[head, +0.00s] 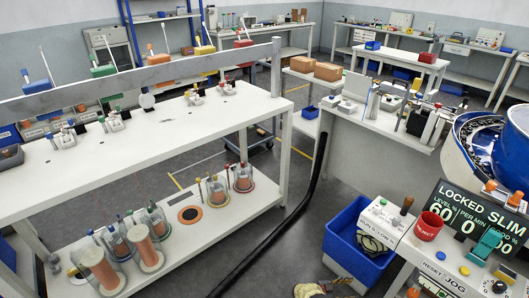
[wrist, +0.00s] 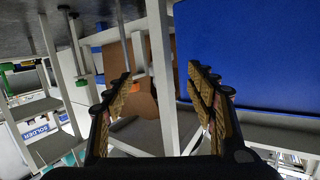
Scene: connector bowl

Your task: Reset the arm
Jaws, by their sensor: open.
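My gripper (wrist: 160,74) shows in the wrist view with its two tan-padded fingers wide apart. Nothing is held between them. Behind the gap are a white post and a brown panel (wrist: 145,75), both apart from the fingers. A large blue surface (wrist: 245,55) fills the upper right of the wrist view, behind the right finger. In the head view, a tan and black piece is cut off by the bottom edge; I cannot tell whether it is part of my gripper.
A white workbench (head: 160,135) with a lower shelf stands at left. A blue bin (head: 345,245) is on the floor beside a console with a red cup (head: 428,226) and a display (head: 470,225). A blue and white bowl (head: 468,140) is at right.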

